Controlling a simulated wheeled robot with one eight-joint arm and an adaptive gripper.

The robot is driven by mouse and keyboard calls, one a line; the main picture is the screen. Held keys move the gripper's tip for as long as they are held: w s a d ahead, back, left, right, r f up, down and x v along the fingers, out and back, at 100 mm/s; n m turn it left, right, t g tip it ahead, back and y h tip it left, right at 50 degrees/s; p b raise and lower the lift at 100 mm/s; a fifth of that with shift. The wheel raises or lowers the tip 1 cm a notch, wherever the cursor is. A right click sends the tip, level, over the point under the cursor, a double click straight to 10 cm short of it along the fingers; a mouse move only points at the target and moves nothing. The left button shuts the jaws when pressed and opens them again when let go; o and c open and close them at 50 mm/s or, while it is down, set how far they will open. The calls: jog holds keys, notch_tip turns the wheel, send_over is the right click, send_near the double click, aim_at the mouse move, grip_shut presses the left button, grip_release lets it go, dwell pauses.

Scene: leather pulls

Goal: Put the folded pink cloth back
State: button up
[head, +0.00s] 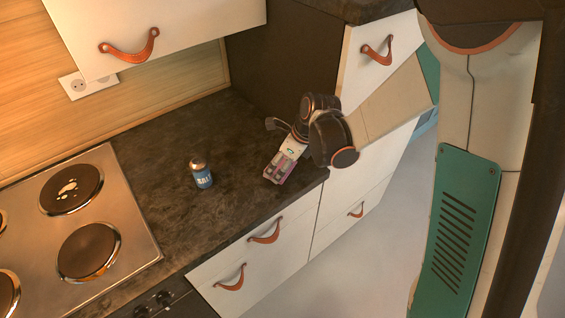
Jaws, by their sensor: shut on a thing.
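My gripper (279,170) points down at the dark countertop, near its front edge at the right. It is shut on a small pinkish thing (271,179), which looks like the folded pink cloth. Only a narrow pink edge shows around the fingers; my gripper hides the rest. I cannot tell whether the cloth touches the countertop or is held just above it.
A blue can (201,174) stands upright on the countertop (150,165), left of my gripper. A stove (120,215) with round hotplates is at the left. White drawers (262,250) with leather pulls are below. An upper cabinet (180,20) overhangs the back. The counter between can and gripper is clear.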

jog(key=shift+f, duration=0.1)
jog(key=shift+f, duration=0.15)
jog(key=o, duration=1)
jog(key=shift+c, duration=0.2)
